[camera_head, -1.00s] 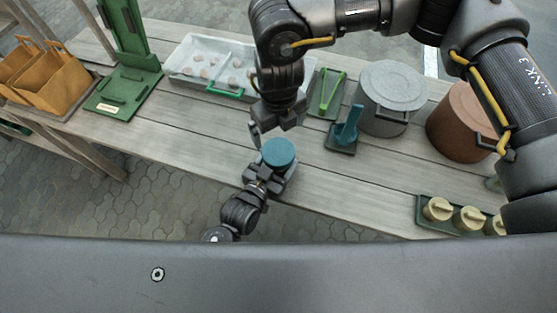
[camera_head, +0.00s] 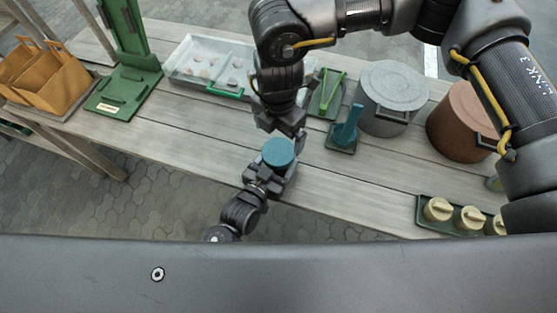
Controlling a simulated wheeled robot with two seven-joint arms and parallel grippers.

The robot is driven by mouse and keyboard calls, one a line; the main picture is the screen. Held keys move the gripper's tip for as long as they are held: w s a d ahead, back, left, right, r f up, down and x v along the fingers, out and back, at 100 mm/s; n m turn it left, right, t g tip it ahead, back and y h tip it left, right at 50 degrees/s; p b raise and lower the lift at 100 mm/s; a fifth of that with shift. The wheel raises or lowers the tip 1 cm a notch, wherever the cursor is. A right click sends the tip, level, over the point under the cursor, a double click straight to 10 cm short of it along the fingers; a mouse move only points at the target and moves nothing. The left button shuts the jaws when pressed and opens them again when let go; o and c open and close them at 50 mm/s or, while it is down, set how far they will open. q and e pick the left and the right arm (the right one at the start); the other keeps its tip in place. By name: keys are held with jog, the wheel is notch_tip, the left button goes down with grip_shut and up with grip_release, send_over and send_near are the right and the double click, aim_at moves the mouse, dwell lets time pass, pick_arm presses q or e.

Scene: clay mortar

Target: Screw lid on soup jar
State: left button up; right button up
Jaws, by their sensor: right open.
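A round teal lid (camera_head: 278,152) shows from above near the front edge of the table. The soup jar's body is hidden beneath it, so I cannot tell how the lid sits on the jar. My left gripper (camera_head: 270,174) comes up from below, with its fingers around what is under the lid. My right gripper (camera_head: 283,130) points down just behind the lid and is open and empty. From this angle I cannot tell whether its near finger touches the lid's rim.
On the wooden table (camera_head: 180,140) are a grey pot (camera_head: 393,85), a brown pot (camera_head: 460,120), a teal-handled tool (camera_head: 345,132), a pale divided tray (camera_head: 195,62) and a green tray (camera_head: 430,222) of cream-coloured knobbed pieces. A green stand (camera_head: 125,85) is at left. The table left of the lid is clear.

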aim_at(279, 151)
jog(key=shift+f, duration=4)
jog(key=c, duration=1)
jog(key=m, duration=0.5)
jog(key=o, duration=1.1)
jog(key=shift+c, duration=0.2)
jog(key=shift+r, duration=2.3)
